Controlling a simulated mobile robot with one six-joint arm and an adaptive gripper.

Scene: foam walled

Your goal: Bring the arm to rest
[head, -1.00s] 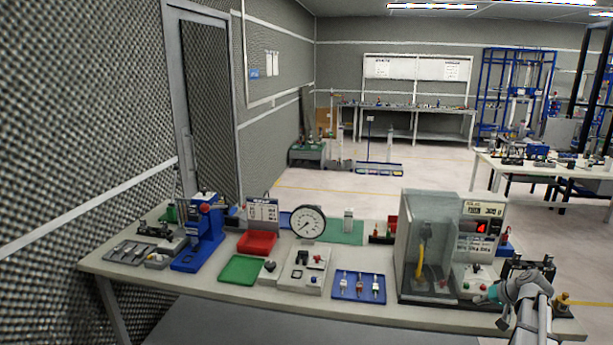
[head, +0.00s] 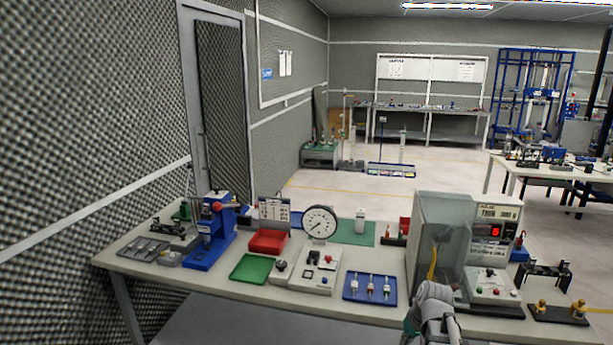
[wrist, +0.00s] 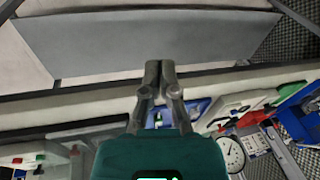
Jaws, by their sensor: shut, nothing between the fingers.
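My arm (head: 435,310) shows at the lower right of the head view, at the front edge of the bench, before the clear-walled tester. My gripper (wrist: 160,68) is seen in the wrist view with its two dark fingers together and nothing between them. In the wrist view the fingers are over the bench's front edge and the grey panel below it. In the head view the fingertips cannot be made out.
The bench (head: 140,263) carries a clear-walled tester (head: 436,240), a blue tray (head: 370,287), a dial gauge (head: 320,222), a green tray (head: 250,268), a red tray (head: 268,242) and a blue press (head: 212,232). A foam wall stands at left. Floor is open behind the bench.

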